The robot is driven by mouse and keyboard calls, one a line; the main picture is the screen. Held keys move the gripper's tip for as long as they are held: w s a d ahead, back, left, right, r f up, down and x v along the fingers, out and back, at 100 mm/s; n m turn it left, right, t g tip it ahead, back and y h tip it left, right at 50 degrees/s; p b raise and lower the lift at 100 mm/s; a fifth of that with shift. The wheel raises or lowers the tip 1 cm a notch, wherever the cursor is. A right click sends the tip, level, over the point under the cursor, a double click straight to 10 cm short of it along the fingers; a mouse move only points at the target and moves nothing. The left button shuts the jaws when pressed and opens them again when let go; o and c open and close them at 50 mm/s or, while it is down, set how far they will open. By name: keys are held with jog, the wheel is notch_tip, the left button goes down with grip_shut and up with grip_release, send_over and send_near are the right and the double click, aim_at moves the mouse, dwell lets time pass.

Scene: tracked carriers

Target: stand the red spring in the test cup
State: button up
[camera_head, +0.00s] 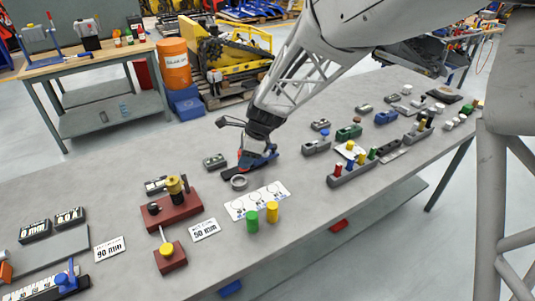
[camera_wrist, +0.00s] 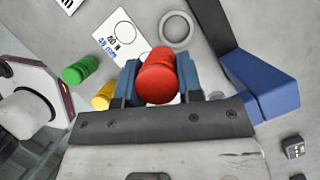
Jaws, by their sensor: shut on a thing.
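The red spring (camera_wrist: 157,78) is between the two blue fingers of my gripper (camera_wrist: 160,85) in the wrist view, and the gripper is shut on it. In the head view my gripper (camera_head: 258,160) is above the bench, and the fingers mostly hide the spring. A shallow grey ring-shaped cup (camera_head: 238,182) lies on the bench just in front of my gripper; it also shows in the wrist view (camera_wrist: 176,30), apart from the spring. It may be the test cup; I cannot be sure.
A white card (camera_head: 240,209) with circles lies beside the ring. A green spring (camera_head: 252,222) and a yellow spring (camera_head: 271,213) stand at its near edge. A red press (camera_head: 172,212) stands left. A grey block rack (camera_head: 352,175) with coloured pegs is on the right.

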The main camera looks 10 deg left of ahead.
jog(key=shift+w+a, duration=0.35)
jog(key=shift+a, duration=0.35)
jog(key=shift+w+a, duration=0.35)
jog(key=shift+a, duration=0.3)
jog(key=shift+f, duration=1.9)
jog(key=shift+f, duration=2.2)
dwell(2.1)
jog(key=o, duration=1)
